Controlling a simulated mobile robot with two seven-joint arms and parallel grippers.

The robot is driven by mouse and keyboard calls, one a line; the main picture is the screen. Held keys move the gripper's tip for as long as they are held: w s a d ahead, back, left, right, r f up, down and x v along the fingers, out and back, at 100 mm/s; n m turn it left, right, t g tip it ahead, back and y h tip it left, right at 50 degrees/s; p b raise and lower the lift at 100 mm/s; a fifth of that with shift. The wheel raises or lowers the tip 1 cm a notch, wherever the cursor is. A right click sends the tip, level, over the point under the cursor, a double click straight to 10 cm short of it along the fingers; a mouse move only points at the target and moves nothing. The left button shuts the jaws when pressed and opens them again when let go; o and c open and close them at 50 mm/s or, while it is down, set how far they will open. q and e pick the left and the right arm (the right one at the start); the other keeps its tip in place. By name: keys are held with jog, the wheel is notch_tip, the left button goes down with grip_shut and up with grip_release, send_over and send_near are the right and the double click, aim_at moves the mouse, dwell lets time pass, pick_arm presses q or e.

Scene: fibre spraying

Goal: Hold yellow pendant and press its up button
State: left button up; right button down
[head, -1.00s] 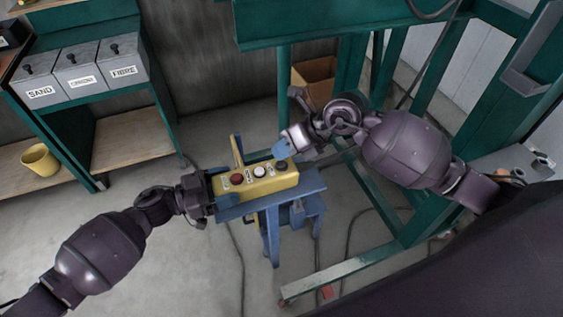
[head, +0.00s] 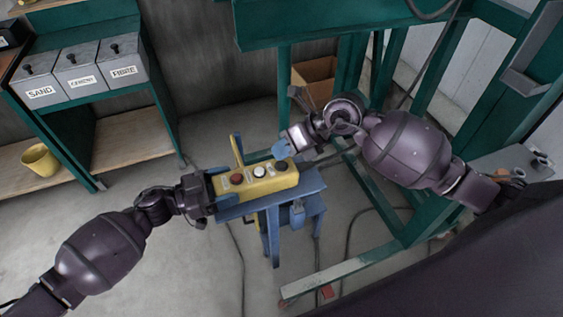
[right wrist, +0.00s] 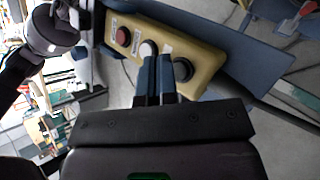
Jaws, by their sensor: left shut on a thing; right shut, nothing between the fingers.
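The yellow pendant (head: 265,187) lies along the blue stand with its buttons facing up. It has a red button (head: 237,178), a white button (head: 259,170) and a black button (head: 281,166), with small labels beside them. My left gripper (head: 212,190) is shut on the pendant's left end. My right gripper (head: 281,151) is shut and empty, its blue fingertips close to the black button. In the right wrist view, the fingertips (right wrist: 158,62) point at the pendant between the white button (right wrist: 148,48) and the black button (right wrist: 183,68). I cannot tell whether they touch it.
A green frame (head: 350,278) rises on the right, with cables on the floor. Grey bins (head: 82,75) labelled SAND and FIBRE and a yellow bucket (head: 40,160) are at the left.

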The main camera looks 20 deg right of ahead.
jog(key=shift+f, duration=0.2)
dwell(0.6)
jog(key=shift+f, duration=0.2)
